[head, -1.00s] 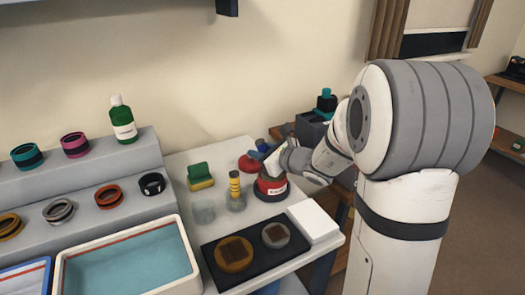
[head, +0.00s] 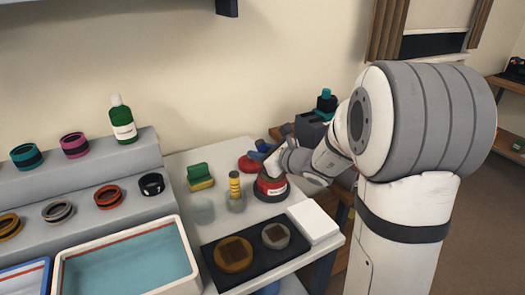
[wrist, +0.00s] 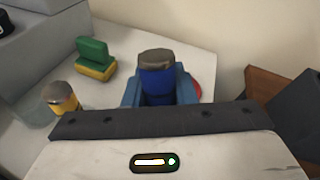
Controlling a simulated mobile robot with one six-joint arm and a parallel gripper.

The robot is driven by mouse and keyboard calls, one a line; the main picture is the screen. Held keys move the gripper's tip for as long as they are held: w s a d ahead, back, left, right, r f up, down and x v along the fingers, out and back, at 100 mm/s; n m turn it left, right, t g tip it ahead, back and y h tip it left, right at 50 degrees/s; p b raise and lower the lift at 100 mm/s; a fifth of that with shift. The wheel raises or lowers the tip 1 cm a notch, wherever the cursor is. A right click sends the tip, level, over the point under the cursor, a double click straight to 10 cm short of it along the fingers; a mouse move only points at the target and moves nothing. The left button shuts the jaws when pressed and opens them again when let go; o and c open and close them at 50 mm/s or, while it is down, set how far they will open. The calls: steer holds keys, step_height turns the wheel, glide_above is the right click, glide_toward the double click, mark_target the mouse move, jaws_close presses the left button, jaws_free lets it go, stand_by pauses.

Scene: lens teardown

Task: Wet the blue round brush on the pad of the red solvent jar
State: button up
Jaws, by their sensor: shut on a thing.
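My gripper (head: 262,156) is just over the jar's top in the head view. In the wrist view my gripper (wrist: 159,88) is shut on the blue round brush (wrist: 157,82), a blue cylinder with a grey-brown end, between two blue fingers. The brush's other end and the jar's pad are hidden, so I cannot tell whether they touch.
A red lid (head: 249,163) lies behind the jar. A yellow-topped glass holder (head: 235,192) and a green-yellow sponge (head: 200,177) stand to the left. A black tray (head: 217,265) with two round parts and a white block (head: 313,222) lie in front.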

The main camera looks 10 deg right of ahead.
mark_target(260, 140)
steer(key=shift+r+p, duration=2.3)
steer(key=shift+r, duration=1.2)
steer(key=shift+f, duration=0.1)
